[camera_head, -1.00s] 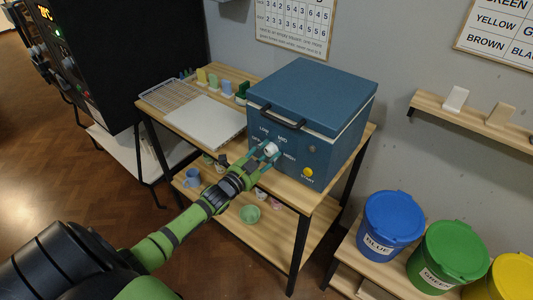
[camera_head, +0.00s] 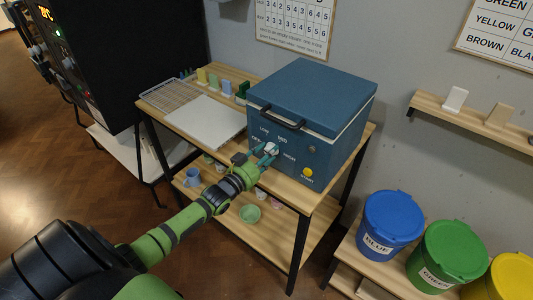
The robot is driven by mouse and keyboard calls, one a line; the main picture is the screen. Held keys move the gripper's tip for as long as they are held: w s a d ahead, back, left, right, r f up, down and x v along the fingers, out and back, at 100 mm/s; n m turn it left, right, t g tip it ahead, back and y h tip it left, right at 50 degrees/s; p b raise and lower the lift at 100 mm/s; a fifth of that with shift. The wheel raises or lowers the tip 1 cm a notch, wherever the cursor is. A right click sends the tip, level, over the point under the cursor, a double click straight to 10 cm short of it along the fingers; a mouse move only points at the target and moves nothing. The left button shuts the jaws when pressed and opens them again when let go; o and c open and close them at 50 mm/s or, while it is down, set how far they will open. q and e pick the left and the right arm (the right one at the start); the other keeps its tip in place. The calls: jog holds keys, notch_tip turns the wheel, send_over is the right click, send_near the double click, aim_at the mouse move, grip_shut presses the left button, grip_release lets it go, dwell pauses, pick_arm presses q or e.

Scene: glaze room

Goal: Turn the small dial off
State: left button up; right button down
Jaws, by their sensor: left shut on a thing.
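The small dial (camera_head: 271,150) is a pale knob on the front of a blue box-shaped kiln (camera_head: 325,155). White labels stand around the dial; LOW and MID can be read above it, and others are partly covered or too small. My left gripper (camera_head: 268,153), with teal fingers on a green and black arm, is shut on the dial from the front left. The fingers hide part of the dial, so its exact pointing cannot be told. My right gripper is not in view.
A yellow button (camera_head: 307,173) sits at the kiln's lower right. The kiln stands on a wooden table (camera_head: 306,194) with a white board (camera_head: 205,122) and a wire rack (camera_head: 168,96) to its left. Blue (camera_head: 392,220), green and yellow buckets stand at right.

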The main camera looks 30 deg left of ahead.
pick_arm(q)
jog(key=shift+n, duration=1.2)
jog(key=o, duration=1)
jog(key=shift+s, duration=0.1)
jog(key=shift+s+f, duration=0.1)
jog(key=shift+s, duration=0.2)
jog(key=s, duration=0.7)
jog(key=s+a, duration=0.1)
jog(key=s, duration=0.3)
jog(key=shift+s, duration=0.1)
